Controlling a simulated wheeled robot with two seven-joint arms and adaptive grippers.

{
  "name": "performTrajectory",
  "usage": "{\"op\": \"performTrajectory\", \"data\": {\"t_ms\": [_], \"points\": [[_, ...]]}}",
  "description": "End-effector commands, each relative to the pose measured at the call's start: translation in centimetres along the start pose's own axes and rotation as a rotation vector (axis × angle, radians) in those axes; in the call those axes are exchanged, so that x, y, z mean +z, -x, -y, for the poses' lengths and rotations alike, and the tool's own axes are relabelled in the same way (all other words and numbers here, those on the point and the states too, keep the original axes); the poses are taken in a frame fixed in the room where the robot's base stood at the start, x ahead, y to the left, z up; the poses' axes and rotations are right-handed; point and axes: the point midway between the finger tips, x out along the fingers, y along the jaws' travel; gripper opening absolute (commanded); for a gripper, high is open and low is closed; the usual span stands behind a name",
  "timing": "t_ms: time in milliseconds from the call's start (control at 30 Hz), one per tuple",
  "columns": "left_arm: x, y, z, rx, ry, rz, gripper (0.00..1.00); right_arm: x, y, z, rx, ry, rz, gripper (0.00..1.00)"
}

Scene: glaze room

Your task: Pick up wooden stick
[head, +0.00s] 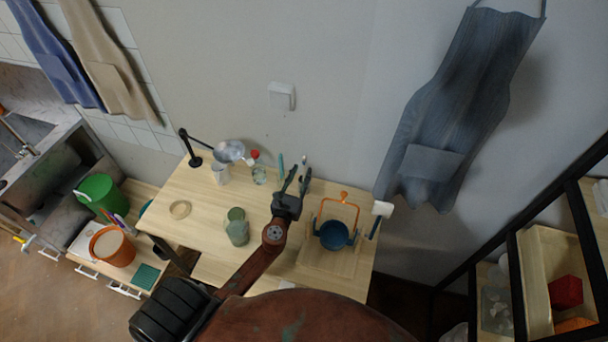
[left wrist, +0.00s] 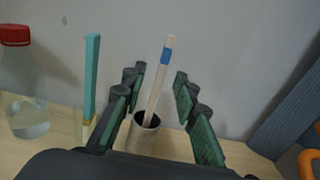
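The wooden stick (left wrist: 155,95) is pale with a blue band near its top. It leans slightly right in a small grey cup (left wrist: 148,136) with a dark inside, at the back of the table by the wall. My left gripper (left wrist: 160,74) is open, with one finger on each side of the stick in the left wrist view. A gap shows on both sides, and nothing is held. In the head view my left gripper (head: 299,174) reaches toward the back edge of the table and largely hides the cup. My right gripper is not in view.
A teal stick (left wrist: 92,75) and a red-capped bottle (left wrist: 24,90) stand left of the cup.

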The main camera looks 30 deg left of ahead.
Motion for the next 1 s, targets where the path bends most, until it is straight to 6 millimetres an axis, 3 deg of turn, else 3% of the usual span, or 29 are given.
{"op": "performTrajectory", "data": {"t_ms": [200, 533, 900, 1000], "points": [[0.1, -3.1, 0.1, 0.003, 0.0, 0.002, 0.28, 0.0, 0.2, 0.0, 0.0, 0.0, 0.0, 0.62], [-0.1, -3.7, -0.1, 0.004, 0.0, 0.001, 0.27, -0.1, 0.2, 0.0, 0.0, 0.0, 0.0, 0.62], [0.0, -3.6, -0.1, 0.005, 0.0, 0.001, 0.01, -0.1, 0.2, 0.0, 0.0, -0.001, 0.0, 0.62], [0.0, -3.6, -0.1, 0.005, 0.0, 0.001, 0.0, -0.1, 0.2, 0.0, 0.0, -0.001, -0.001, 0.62]]}}
